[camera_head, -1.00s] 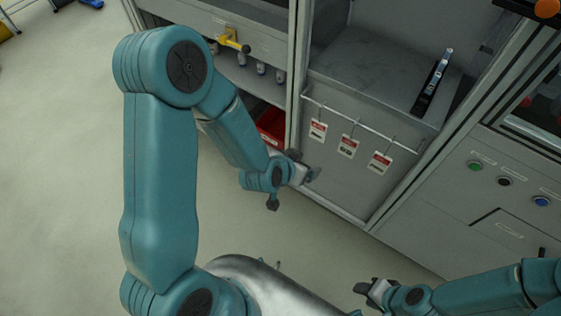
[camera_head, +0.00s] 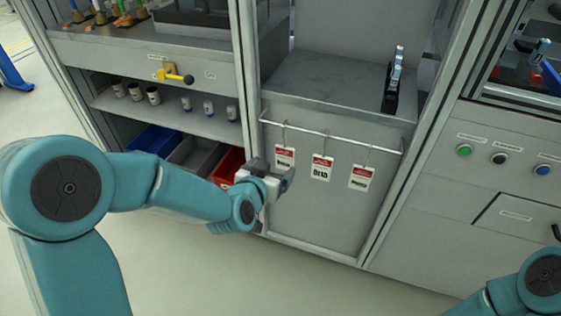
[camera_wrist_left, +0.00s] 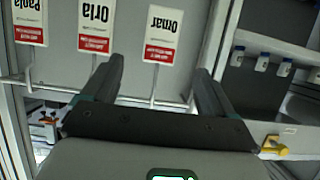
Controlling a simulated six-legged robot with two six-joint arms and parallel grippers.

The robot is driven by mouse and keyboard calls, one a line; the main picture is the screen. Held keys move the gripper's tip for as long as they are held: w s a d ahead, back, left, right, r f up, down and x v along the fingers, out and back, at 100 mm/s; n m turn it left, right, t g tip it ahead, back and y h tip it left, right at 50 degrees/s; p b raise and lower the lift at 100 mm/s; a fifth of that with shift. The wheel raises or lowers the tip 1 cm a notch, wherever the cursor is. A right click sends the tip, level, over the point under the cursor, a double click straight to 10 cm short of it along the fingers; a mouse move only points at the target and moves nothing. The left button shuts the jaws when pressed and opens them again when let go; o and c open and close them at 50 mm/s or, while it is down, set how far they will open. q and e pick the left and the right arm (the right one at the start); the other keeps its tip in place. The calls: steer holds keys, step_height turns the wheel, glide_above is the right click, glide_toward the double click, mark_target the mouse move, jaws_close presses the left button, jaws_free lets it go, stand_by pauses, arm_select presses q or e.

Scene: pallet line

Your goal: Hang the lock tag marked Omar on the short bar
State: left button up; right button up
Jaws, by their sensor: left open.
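The lock tag marked Omar (camera_head: 285,157) is red and white and hangs by a wire hook at the left of a thin rail (camera_head: 333,136) on the grey cabinet front. In the left wrist view, upside down, the Omar tag (camera_wrist_left: 163,33) is at the upper middle. My left gripper (camera_head: 284,180) is open just below and in front of that tag. In the wrist view its fingers (camera_wrist_left: 158,68) stand either side of the tag's wire, and nothing is held. I cannot tell which rail is the short bar. My right gripper is out of view; part of its arm shows lower right.
Tags marked Orla (camera_head: 321,168) and Paola (camera_head: 361,178) hang to the right on the same rail. Left are a red bin (camera_head: 228,166), a blue bin (camera_head: 153,139) and a yellow handle (camera_head: 176,77). A panel with buttons (camera_head: 499,158) stands right.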

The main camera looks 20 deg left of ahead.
mark_target(284, 151)
arm_select(q)
steer(key=b+x, duration=0.2)
steer(key=x, duration=1)
steer(key=shift+f, duration=0.1)
steer(key=shift+c, duration=0.3)
steer(key=c, duration=1.1)
steer(key=shift+r+p, duration=0.75)
steer(key=shift+r, duration=0.3)
steer(key=shift+s, duration=0.1)
